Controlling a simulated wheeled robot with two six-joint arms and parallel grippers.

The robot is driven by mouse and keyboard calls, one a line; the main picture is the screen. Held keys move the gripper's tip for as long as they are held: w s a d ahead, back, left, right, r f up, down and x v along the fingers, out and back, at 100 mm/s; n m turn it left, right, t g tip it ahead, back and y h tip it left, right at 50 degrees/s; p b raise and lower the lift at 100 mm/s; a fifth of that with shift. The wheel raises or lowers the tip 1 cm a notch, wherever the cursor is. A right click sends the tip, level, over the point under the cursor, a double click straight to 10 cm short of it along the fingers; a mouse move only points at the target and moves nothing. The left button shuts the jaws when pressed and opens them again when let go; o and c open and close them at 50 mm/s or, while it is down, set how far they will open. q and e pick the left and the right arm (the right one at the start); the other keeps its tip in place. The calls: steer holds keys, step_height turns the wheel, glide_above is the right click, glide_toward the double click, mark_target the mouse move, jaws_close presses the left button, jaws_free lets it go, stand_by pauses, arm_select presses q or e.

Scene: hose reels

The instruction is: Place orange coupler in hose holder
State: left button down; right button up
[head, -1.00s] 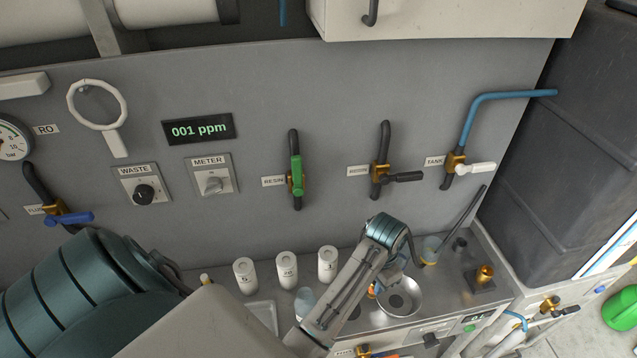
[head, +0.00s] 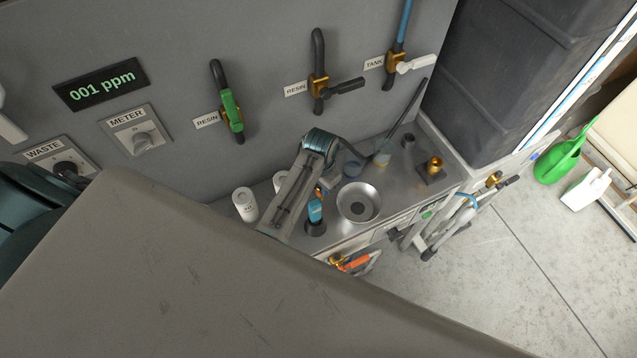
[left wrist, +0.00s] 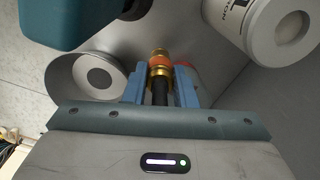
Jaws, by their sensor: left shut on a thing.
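My left gripper (head: 324,183) is over the steel counter, mostly behind its own wrist in the head view. In the left wrist view its blue-grey fingers (left wrist: 160,88) are shut on the orange coupler (left wrist: 160,66). The coupler has a brass end pointing away from me and a black hose between the fingers. In the head view only a small orange patch of the coupler (head: 319,191) shows. I cannot tell for sure which fitting is the hose holder. A brass fitting on a dark square base (head: 435,166) stands at the counter's right end. My right gripper is not in view.
A round steel bowl (head: 359,202) is close right of the gripper. A cup with a brush (head: 381,158) stands behind. The wall carries valves, including a green-handled one (head: 232,112).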

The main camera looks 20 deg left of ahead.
arm_select(q)
steer(key=shift+w+a+f, duration=0.1)
steer(key=shift+f, duration=1.1)
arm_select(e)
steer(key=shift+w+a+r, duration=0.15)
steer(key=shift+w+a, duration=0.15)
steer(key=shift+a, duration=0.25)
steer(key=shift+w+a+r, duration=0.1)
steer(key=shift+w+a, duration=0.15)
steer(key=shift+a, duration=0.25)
arm_select(q)
steer(key=c, duration=1.2)
jaws_free()
steer(key=shift+f, duration=0.1)
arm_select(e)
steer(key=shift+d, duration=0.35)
